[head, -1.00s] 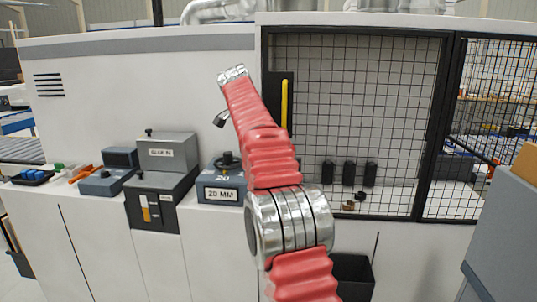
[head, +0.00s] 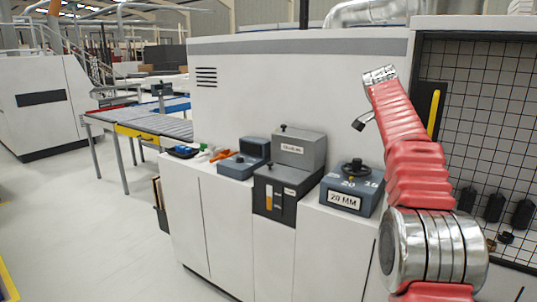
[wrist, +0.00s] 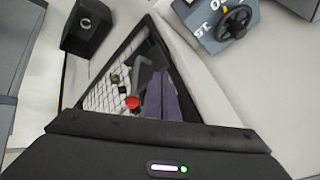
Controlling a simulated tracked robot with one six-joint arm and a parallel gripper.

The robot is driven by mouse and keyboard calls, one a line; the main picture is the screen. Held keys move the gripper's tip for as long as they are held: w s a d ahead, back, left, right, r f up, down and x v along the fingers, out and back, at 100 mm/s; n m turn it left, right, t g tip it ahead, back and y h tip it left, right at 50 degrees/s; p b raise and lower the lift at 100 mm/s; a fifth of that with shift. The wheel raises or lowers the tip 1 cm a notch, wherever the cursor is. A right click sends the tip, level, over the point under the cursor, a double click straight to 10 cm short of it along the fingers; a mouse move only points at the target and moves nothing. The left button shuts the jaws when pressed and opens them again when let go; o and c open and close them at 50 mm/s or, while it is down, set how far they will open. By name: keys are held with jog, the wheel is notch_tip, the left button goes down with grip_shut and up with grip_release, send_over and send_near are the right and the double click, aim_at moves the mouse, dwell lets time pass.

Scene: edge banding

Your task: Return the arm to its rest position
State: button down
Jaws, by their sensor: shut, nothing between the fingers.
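My arm, with red sleeves and silver joints, rises at the right of the head view in front of the white machine (head: 300,75). My gripper (head: 361,122) is the small dark part beside the arm's upper end. It is shut and empty, and apart from everything around it. In the wrist view, a broad black housing with a small green light fills the bottom edge.
A blue-grey box marked 20 MM (head: 350,190) and a grey control box (head: 298,150) stand on the ledge left of my arm. A black mesh guard (head: 485,120) is at right. A roller table (head: 160,125) and open floor (head: 90,220) lie to the left.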

jog(key=s+a+f+n+y, duration=0.1)
jog(key=s+a+f+n, duration=0.15)
jog(key=f+n, duration=0.3)
jog(key=s+a+f+n+y, duration=0.1)
jog(key=s+a+f+n, duration=0.1)
jog(key=a+f+n, duration=0.3)
jog(key=s+a+f+n+y, duration=0.1)
jog(key=s+a, duration=0.5)
jog(key=s, duration=0.6)
jog(key=s+a+f+n+y, duration=0.1)
jog(key=s+a+f+n, duration=0.3)
jog(key=s, duration=0.9)
jog(key=s+a+f+n+t+y, duration=0.1)
jog(key=s+a+f+n, duration=0.2)
jog(key=s+a, duration=0.4)
jog(key=s+f, duration=0.1)
jog(key=s, duration=0.5)
jog(key=shift+a+f+y, duration=0.4)
jog(key=shift+s, duration=0.1)
